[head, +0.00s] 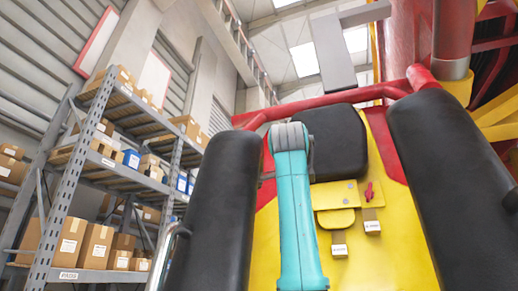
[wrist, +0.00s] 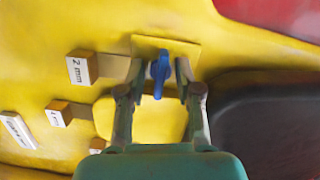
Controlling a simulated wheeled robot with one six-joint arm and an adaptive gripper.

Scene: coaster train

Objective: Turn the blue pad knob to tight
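The blue pad knob (wrist: 160,73) is on a yellow plate (wrist: 185,47) in the wrist view. Its long handle runs nearly up and down in that picture. My gripper (wrist: 161,68) is open, with one finger on each side of the knob. A gap shows between the knob and each finger, so I see no contact. How deep the fingertips reach along the knob is hard to tell. In the head view my teal arm stands in front of the yellow seat back (head: 265,262), and the blue knob and my gripper are hidden.
A red knob (head: 369,192) sits on the yellow panel right of my arm. Tagged blocks hang near it, and one block marked "2 mm" (wrist: 80,68) lies left of my gripper. Black padded bars (head: 222,215) and (head: 440,170) flank the seat. A shelf of boxes (head: 75,190) stands left.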

